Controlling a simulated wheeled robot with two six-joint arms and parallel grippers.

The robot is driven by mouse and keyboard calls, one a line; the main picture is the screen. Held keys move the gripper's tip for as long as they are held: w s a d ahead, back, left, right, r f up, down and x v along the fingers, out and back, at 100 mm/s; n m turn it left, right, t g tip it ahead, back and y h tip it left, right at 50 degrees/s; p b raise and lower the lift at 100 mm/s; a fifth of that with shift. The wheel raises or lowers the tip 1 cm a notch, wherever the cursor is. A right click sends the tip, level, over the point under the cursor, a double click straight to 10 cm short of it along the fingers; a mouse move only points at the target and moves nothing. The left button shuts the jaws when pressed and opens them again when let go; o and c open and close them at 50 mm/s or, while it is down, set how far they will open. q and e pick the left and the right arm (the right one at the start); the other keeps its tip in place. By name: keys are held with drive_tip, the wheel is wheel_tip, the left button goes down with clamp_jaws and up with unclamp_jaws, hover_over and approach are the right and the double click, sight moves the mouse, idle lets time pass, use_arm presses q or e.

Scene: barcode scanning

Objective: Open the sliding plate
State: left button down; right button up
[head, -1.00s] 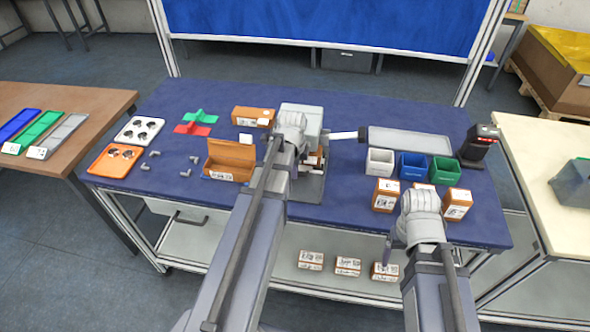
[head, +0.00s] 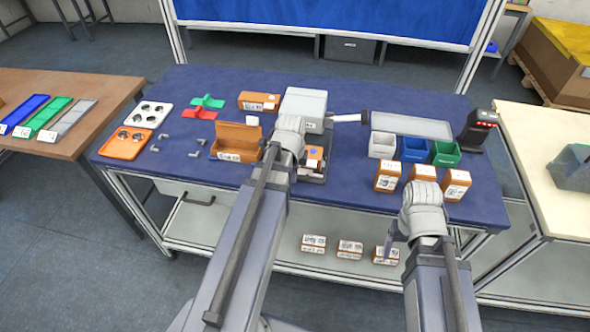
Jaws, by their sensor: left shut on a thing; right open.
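A grey machine (head: 305,104) stands at the back middle of the blue table, with its sliding plate (head: 313,176) at its front. A small orange box (head: 313,156) shows on the plate under the machine's head. My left gripper (head: 288,152) is at the left side of the plate and is shut on it; its fingertips are mostly hidden behind my own wrist.
An open orange carton (head: 237,137) stands close left of my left wrist. White (head: 382,145), blue (head: 413,149) and green (head: 446,153) bins and several orange boxes (head: 388,177) stand at the right. A scanner (head: 478,135) stands at the right edge.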

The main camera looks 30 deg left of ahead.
use_arm(q)
drive_tip(key=shift+w, duration=0.15)
drive_tip(key=c, duration=0.9)
unclamp_jaws()
drive_tip(key=shift+r, duration=0.1)
drive_tip(key=r+p, duration=0.2)
drive_tip(key=s+r+p, duration=0.1)
drive_tip(key=r+p, duration=0.4)
drive_tip(key=shift+s+d+r+p, duration=0.15)
drive_tip(key=shift+s+r+p, duration=0.1)
drive_tip(key=shift+p, duration=0.1)
